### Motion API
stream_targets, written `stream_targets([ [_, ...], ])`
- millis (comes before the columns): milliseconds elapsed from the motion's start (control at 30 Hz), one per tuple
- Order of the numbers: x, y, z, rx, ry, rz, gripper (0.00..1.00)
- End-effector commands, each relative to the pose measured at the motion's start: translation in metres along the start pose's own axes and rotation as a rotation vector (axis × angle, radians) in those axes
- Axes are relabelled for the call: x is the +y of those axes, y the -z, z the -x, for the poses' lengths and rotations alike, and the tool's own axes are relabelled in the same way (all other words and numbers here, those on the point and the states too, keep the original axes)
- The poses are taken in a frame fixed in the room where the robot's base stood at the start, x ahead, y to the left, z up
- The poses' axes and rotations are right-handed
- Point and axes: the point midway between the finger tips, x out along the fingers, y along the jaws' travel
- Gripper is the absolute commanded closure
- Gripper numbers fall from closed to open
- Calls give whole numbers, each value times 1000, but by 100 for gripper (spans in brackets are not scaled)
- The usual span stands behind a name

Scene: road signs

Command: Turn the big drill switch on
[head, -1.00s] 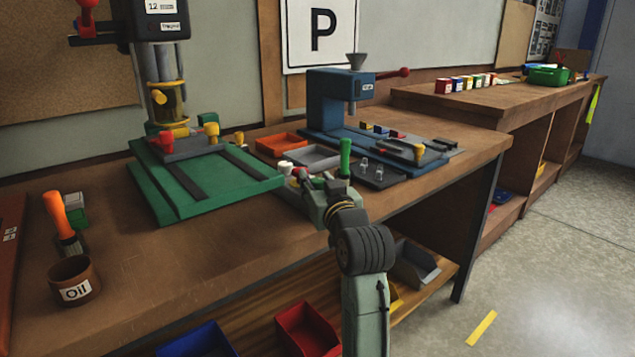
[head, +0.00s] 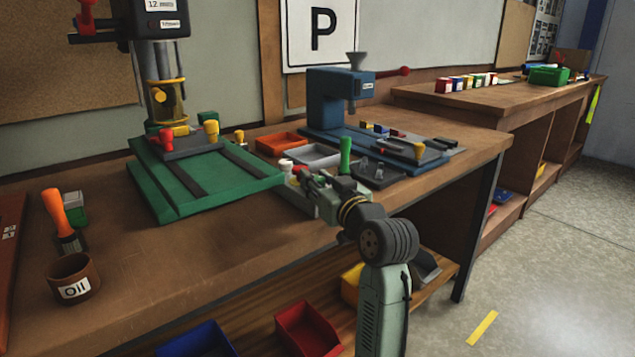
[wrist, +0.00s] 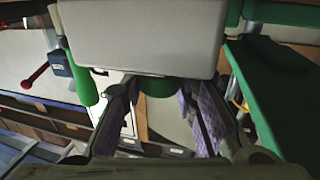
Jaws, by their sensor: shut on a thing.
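The big drill stands at the left in the head view, with a dark head (head: 160,22), a yellow chuck guard (head: 166,100) and a green base (head: 175,190). My gripper (head: 300,180) is low at the front right corner of that base. In the wrist view my gripper (wrist: 158,95) has its two fingers either side of a rounded green part (wrist: 158,86), and it is shut on it. A pale box-like block (wrist: 140,38) covers most of that part. I cannot tell whether the green part is the drill's switch.
A smaller blue drill (head: 330,105) stands behind, with orange (head: 281,143) and grey (head: 313,155) trays in front. A green handle (head: 346,155) stands upright close to my gripper. An oil pot (head: 73,280) is at the left. The bench front is mostly clear.

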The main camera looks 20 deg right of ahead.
Motion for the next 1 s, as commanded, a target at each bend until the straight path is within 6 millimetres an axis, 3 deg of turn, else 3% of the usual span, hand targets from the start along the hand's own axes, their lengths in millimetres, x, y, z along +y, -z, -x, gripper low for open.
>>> stream_targets([
  [600, 1, 0, -1, 0, 567, -3, 100],
  [1000, 0, 0, 0, -1, 823, -2, 100],
])
